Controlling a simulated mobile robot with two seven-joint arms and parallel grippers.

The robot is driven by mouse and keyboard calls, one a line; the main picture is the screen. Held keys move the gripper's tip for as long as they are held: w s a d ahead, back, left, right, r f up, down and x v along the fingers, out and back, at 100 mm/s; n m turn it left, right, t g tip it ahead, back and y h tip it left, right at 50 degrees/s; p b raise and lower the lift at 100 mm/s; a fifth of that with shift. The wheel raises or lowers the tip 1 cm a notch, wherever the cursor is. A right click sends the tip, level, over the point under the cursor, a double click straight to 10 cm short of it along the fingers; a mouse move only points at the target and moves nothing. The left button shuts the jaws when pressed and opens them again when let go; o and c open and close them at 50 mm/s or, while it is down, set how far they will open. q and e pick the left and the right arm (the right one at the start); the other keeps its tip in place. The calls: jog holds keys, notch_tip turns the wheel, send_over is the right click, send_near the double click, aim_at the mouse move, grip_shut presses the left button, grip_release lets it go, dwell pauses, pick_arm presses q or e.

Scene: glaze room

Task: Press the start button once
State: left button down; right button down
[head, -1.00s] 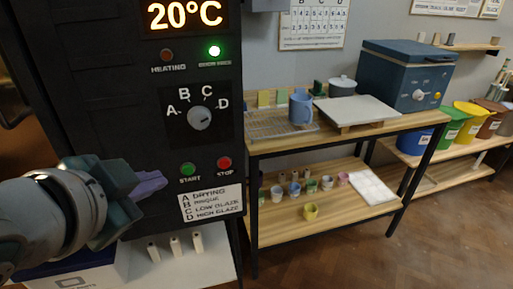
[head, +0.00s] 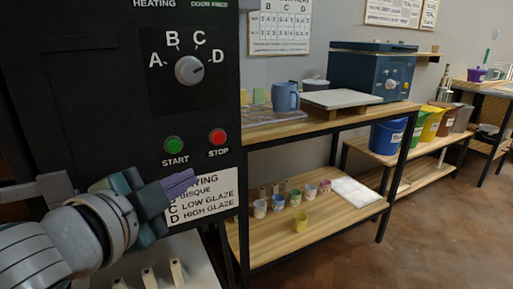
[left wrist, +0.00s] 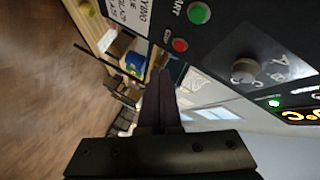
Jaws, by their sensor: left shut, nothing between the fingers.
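The green start button (head: 173,145) is on the black kiln panel (head: 90,110), above its "START" label and left of the red stop button (head: 218,137). My left gripper (head: 182,186) is shut and empty. In the head view its purple fingertips lie below the start button and cover part of the white program label (head: 212,199). I cannot tell how far they are from the panel. In the left wrist view the start button (left wrist: 199,13) is at the top and the stop button (left wrist: 180,45) just below it, both beyond the dark shut fingers (left wrist: 160,100). My right gripper is out of view.
A program dial (head: 189,70) with letters A to D sits above the buttons. Several pale posts (head: 148,277) stand on a white surface below my gripper. A wooden shelf table (head: 340,121) with cups stands right of the kiln. The floor at right is clear.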

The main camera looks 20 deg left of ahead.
aim_at(174, 146)
pick_arm(q)
jog(key=shift+w+a+b, duration=0.35)
jog(key=shift+w+a, duration=1.1)
jog(key=shift+a, duration=0.25)
jog(key=shift+w+a+b, duration=0.35)
jog(key=shift+w+a, duration=1.05)
jog(key=shift+a, duration=0.25)
jog(key=shift+w+a, duration=0.1)
jog(key=shift+w+a, duration=0.2)
jog(key=shift+w+a, duration=0.25)
jog(key=shift+a, duration=0.1)
dwell(0.5)
jog(key=shift+d, duration=0.1)
jog(key=shift+s+d+p, duration=0.45)
jog(key=shift+s+d, duration=0.1)
